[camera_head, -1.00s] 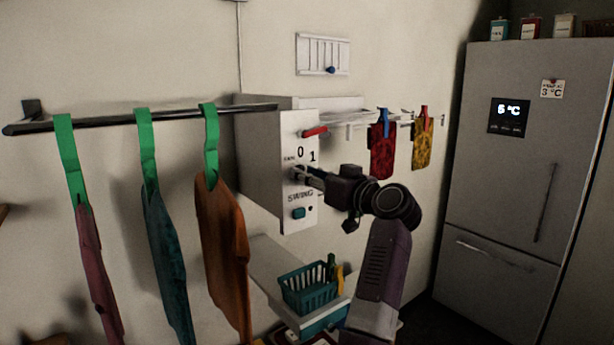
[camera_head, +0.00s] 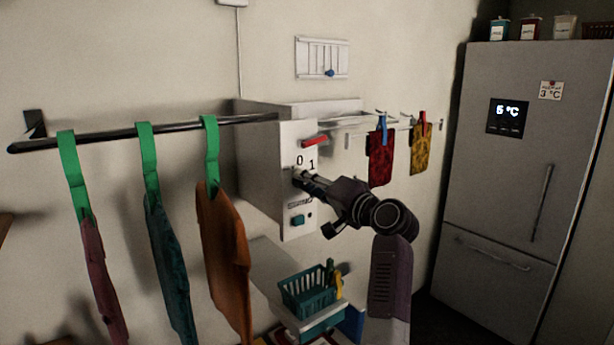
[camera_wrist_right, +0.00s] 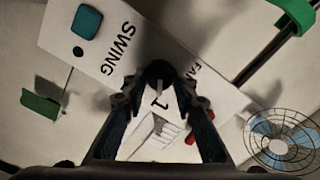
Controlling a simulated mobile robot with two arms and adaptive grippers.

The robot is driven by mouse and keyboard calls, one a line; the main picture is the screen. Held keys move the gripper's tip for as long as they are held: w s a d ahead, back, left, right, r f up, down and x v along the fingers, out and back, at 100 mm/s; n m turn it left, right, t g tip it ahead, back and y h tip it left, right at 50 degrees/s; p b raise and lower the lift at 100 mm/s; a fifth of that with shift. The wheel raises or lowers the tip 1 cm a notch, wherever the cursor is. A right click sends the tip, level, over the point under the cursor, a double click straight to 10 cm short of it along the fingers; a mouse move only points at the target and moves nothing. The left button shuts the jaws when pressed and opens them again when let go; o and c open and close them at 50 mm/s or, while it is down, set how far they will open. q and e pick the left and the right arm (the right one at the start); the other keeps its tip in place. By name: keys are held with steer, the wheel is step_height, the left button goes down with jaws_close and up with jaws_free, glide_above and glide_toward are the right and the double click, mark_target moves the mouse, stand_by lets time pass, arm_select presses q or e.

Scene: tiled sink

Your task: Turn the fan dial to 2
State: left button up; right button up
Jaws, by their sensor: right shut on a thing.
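The white control panel (camera_head: 299,225) is on the front of a grey wall box. It carries the fan dial, with the marks 0 and 1 above it in the head view. No 2 mark can be read. My right gripper (camera_head: 303,178) is at the dial and mostly hides it. In the right wrist view the dark round dial (camera_wrist_right: 158,74) sits between the fingertips of the right gripper (camera_wrist_right: 160,82), which is shut on it. The 1 shows just below the dial there. The pointer direction is unclear. My left gripper is not in view.
A red switch (camera_head: 315,141) is above the dial, and a teal button (camera_head: 297,220) below it. Clothes such as an orange shirt (camera_head: 222,250) hang from a dark rail (camera_head: 110,139) at left. A teal basket (camera_head: 307,292) is below. A fan (camera_wrist_right: 280,140) shows in the wrist view.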

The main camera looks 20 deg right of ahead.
steer(key=shift+f+m+p, duration=0.15)
steer(key=shift+m+p, duration=2.1)
steer(key=shift+m, duration=0.85)
steer(key=shift+f+m+p, duration=0.1)
steer(key=shift+m+p, duration=2.1)
steer(key=shift+m, duration=0.9)
steer(key=o, duration=1.1)
steer(key=v, duration=1.2)
